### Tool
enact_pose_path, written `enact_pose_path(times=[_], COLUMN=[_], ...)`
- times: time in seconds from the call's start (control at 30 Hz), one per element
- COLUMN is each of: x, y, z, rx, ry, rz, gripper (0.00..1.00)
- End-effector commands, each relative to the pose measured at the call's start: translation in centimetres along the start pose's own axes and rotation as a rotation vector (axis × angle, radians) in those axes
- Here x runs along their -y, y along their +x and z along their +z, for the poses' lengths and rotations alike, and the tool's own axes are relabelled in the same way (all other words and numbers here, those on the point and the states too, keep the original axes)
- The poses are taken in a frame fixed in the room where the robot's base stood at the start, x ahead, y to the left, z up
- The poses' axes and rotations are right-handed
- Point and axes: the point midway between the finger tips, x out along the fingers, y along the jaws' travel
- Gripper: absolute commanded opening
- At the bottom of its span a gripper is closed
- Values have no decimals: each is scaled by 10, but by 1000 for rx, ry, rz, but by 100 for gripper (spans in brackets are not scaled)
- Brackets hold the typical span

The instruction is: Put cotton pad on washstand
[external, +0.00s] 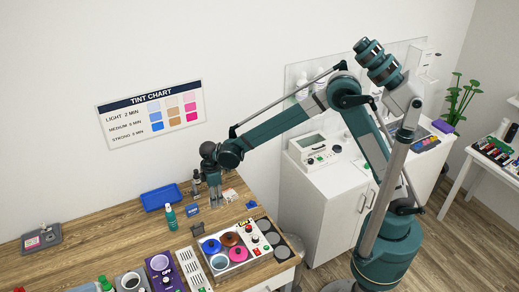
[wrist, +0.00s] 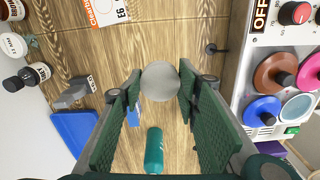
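A round, pale grey-beige disc, which I take for the cotton pad (wrist: 160,81), shows in the wrist view between my fingertips. My gripper (wrist: 160,80) appears shut on its edges; both dark green fingers meet its sides. In the external view my gripper (external: 215,205) points down low over the wooden table (external: 100,243), and the pad cannot be made out there. The washstand seems to be the white cabinet (external: 312,222) right of the table, partly behind my arm. A white device (external: 313,152) stands on its top.
A teal bottle (external: 171,218), a blue tray (external: 161,197) and a small blue box (external: 192,210) are left of my gripper. A white warmer with coloured pots (external: 236,246) stands in front. A purple item (external: 442,126) and a palette (external: 425,143) lie on the cabinet's right part.

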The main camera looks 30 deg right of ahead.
Motion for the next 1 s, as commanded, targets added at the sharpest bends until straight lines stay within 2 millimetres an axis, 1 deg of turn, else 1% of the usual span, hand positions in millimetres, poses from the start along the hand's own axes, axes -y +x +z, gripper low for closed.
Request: enact_pose_path(times=[0.03, 0.17, 0.57, 0.67, 0.9, 1.0], x=[4, 8, 8, 8, 8, 8], y=[3, 6, 8, 15, 45, 52], z=[-3, -6, -6, -6, -6, -6], rx=[0, 0, 0, 0, 0, 0], ry=[-9, -19, -20, -20, -20, -20], rz=[0, 0, 0, 0, 0, 0], gripper=[28, 28, 28, 28, 28, 28])
